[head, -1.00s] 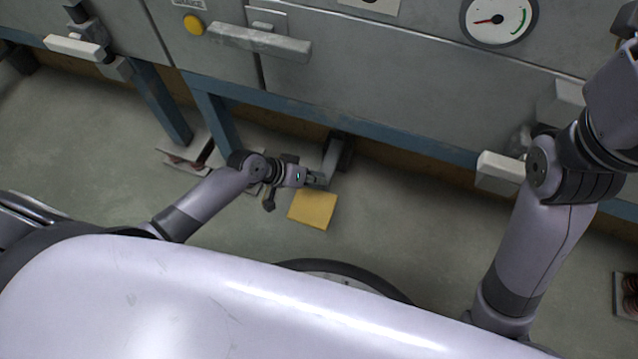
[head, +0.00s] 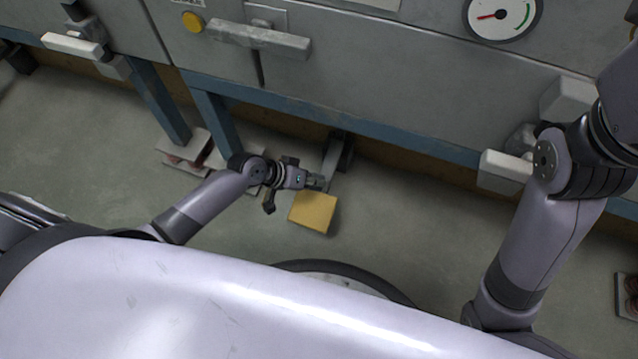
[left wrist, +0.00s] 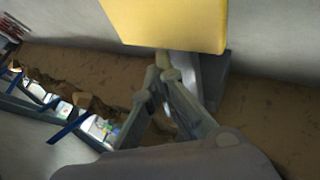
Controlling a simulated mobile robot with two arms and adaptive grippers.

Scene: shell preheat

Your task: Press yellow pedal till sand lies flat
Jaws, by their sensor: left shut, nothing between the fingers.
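The yellow pedal (head: 313,212) is a flat square plate on a grey lever (head: 334,158), low in front of the machine. My left gripper (head: 319,183) is shut and empty at the pedal's upper edge, beside the lever. In the left wrist view the pedal (left wrist: 175,22) fills the top, and the closed fingertips (left wrist: 170,74) sit right by its lower edge. I cannot tell whether they touch it. I cannot make out any sand surface for certain. My right gripper is out of view; only its arm shows at the right.
A blue beam (head: 300,108) and legs run below. Green-grey floor (head: 420,230) is open around the pedal.

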